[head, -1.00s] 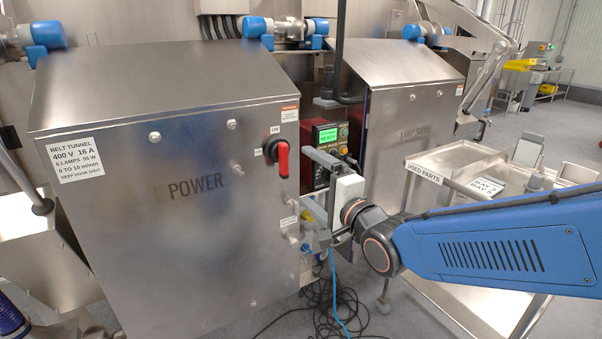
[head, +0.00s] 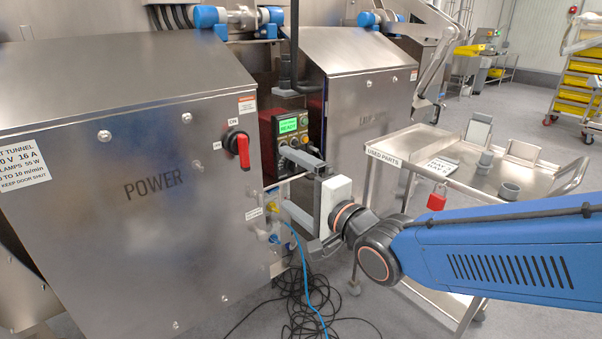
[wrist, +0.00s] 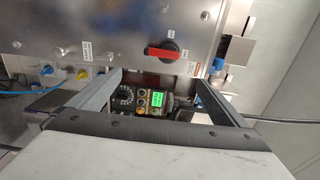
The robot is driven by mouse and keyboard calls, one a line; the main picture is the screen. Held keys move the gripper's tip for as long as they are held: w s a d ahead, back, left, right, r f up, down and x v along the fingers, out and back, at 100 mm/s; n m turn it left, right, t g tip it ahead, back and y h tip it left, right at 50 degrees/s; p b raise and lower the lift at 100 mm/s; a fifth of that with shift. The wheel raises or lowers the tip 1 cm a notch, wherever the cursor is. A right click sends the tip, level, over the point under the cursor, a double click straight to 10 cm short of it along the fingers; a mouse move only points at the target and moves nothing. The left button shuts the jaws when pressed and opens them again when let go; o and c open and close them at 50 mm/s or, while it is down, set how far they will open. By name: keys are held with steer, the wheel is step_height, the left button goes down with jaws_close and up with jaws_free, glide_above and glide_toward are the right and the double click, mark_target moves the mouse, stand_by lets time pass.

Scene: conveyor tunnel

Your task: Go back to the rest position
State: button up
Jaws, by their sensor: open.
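My gripper (head: 286,178) is open in the head view, in front of the right edge of the POWER cabinet (head: 110,235). Its two grey fingers are apart with nothing between them. In the wrist view the open gripper (wrist: 158,80) frames a control panel (wrist: 150,102) with a lit green screen, beyond the fingers. My blue arm reaches in from the right. The panel (head: 291,128) reads READY in the head view.
A steel USED PARTS trolley (head: 385,158) stands right of my gripper, behind my arm, with a red padlock (head: 437,201) and grey parts. A second steel cabinet (head: 365,120) stands behind. Cables (head: 318,300) lie on the floor. Open floor (head: 530,110) is at back right.

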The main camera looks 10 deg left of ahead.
steer(key=w+d+f+n+h, duration=0.15)
steer(key=d+f+h, duration=0.25)
steer(key=d, duration=0.8)
steer(key=d+f+n+h, duration=0.25)
steer(key=d+h, duration=0.25)
steer(key=d, duration=0.7)
steer(key=s+d+f+n+g+h, duration=0.2)
steer(key=s+d+f+g, duration=0.1)
steer(key=s+d, duration=0.5)
steer(key=s+d+f+n+g+h, duration=0.2)
steer(key=s+d+f, duration=0.3)
steer(key=s+d, duration=0.4)
steer(key=shift+s+d+g, duration=0.3)
steer(key=shift+d+g, duration=0.1)
steer(key=shift+g, duration=0.4)
